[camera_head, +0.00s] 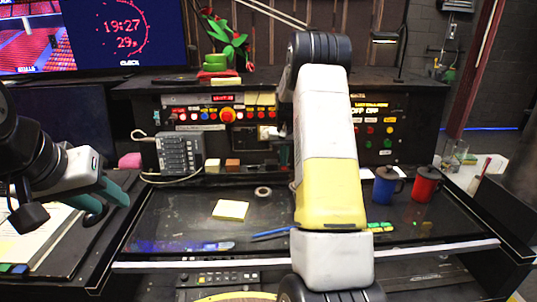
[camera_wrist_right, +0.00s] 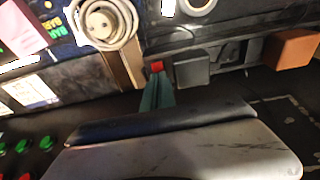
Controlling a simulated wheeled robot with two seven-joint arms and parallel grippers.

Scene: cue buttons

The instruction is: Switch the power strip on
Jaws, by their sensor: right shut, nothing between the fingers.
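A dark strip with square sections (camera_wrist_right: 205,68), which looks like the power strip, lies along the base of the console in the right wrist view. A small red switch (camera_wrist_right: 157,66) is at its left end there. My right gripper (camera_wrist_right: 158,86) is shut and empty, its teal fingertips right at the red switch; I cannot tell if they touch it. In the head view, my right arm hides most of that spot, and the gripper (camera_head: 284,155) shows only in part beside it. My left gripper (camera_head: 104,198) is open and empty at the left, above papers.
A grey box with a cable (camera_head: 180,154) and a brown block (camera_head: 232,165) stand left of my right arm. A blue mug (camera_head: 384,187) and a red mug (camera_head: 425,184) stand to the right. A yellow note (camera_head: 231,210) and a tape roll (camera_head: 263,191) lie on the desk.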

